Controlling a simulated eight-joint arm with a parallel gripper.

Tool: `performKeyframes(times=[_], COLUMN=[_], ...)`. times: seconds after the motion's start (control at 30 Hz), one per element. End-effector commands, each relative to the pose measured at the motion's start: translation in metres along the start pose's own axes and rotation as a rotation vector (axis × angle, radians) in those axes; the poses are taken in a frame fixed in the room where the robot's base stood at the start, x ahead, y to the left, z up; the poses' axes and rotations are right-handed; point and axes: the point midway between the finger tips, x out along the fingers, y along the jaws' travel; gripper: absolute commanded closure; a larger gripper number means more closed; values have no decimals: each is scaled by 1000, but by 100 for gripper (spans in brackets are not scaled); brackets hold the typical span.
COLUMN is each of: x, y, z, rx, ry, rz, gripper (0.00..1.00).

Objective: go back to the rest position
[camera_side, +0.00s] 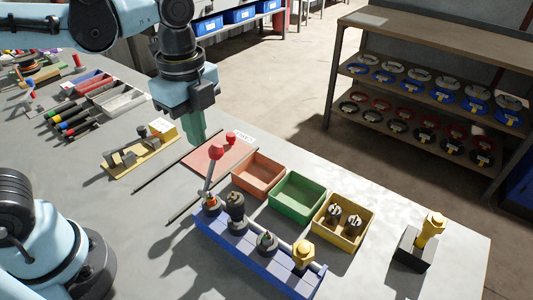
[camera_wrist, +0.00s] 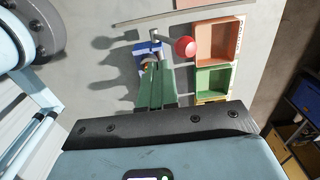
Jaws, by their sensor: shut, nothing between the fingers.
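My gripper (camera_side: 196,136) hangs above the table, pointing down, left of the red-knobbed lever (camera_side: 216,152). Its two green fingers are together with nothing held; they also show in the wrist view (camera_wrist: 157,72). The lever stands at the left end of a blue rack (camera_side: 240,252), which holds several plug-like pieces. In the wrist view the fingers cover most of the rack, and the red knob (camera_wrist: 185,47) shows just right of them.
A salmon bin (camera_side: 259,176) and a green bin (camera_side: 297,194) look empty. A yellow bin (camera_side: 344,217) holds two dark round pieces. A yellow-handled tool (camera_side: 431,228) stands on a black block at right. Several tools and trays lie at left. Bare table lies at the front right.

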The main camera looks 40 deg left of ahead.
Motion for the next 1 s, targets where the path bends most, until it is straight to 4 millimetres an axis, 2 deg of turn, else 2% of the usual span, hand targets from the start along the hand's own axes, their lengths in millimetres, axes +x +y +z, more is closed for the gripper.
performKeyframes(times=[0.3, 0.43, 0.57, 0.8, 1.0], x=[-1, 2, 9, 21, 26], y=[0, 0, -1, -5, -7], z=[0, 7, 21, 51, 68], rx=[-9, -126, -410, -1055, -1406], ry=[1, 14, 61, 256, 423], rz=[-3, -47, -151, -366, -463], gripper=[100, 100, 100, 100, 100])
